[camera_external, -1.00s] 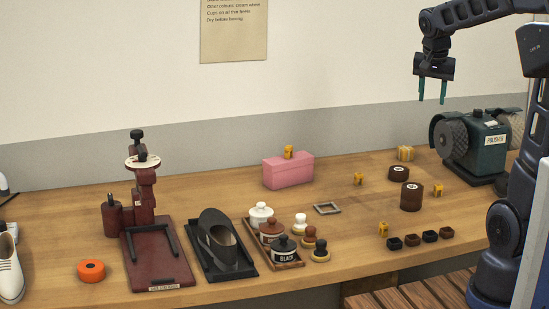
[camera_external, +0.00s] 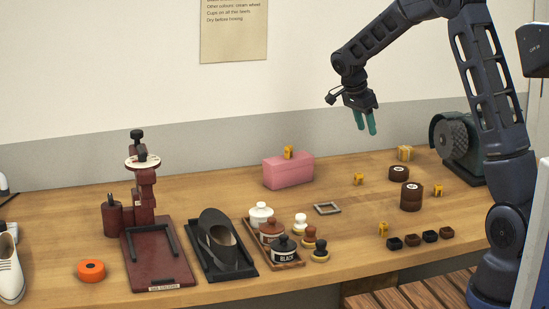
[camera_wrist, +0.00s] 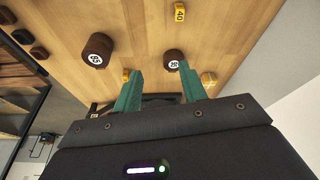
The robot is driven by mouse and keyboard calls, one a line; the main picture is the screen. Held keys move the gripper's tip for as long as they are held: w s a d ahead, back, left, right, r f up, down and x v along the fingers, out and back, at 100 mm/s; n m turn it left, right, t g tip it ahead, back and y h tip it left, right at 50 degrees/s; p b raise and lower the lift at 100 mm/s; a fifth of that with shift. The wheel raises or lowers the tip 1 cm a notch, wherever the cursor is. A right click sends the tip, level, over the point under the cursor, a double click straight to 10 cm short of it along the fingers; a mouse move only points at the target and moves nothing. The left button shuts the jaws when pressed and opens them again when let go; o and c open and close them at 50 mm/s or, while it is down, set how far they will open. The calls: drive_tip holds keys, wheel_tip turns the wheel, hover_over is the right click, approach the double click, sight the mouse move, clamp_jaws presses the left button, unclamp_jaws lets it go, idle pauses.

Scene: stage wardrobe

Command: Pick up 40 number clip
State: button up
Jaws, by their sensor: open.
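The 40 number clip is a small yellow clip (camera_wrist: 180,12) with a dark "40" on it, at the top of the wrist view. In the external view it appears to be the yellow clip (camera_external: 358,179) lying on the table right of the pink box; its number is too small to read there. My gripper (camera_external: 366,130) is open and empty, well above the table, over the back area near that clip. Its two green fingers (camera_wrist: 160,72) show apart in the wrist view.
Other yellow clips lie at the back (camera_external: 405,153), right (camera_external: 438,190), front (camera_external: 383,229) and on the pink box (camera_external: 288,172). Two dark round blocks (camera_external: 399,173) (camera_external: 411,198) stand right of the clip.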

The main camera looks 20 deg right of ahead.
sight(358, 174)
drive_tip(key=w+a+f+m+h, duration=0.1)
drive_tip(key=w+a+f+m, duration=0.15)
drive_tip(key=w+f, duration=0.4)
drive_tip(key=x, duration=0.4)
drive_tip(key=s+a+x, duration=0.1)
drive_tip(key=x, duration=0.3)
drive_tip(key=s+x, duration=0.1)
drive_tip(key=x, duration=0.3)
drive_tip(key=shift+s+a+f, duration=0.1)
drive_tip(key=shift+a+f, duration=0.1)
drive_tip(key=shift+f, duration=0.1)
drive_tip(key=shift+c, duration=0.2)
clamp_jaws()
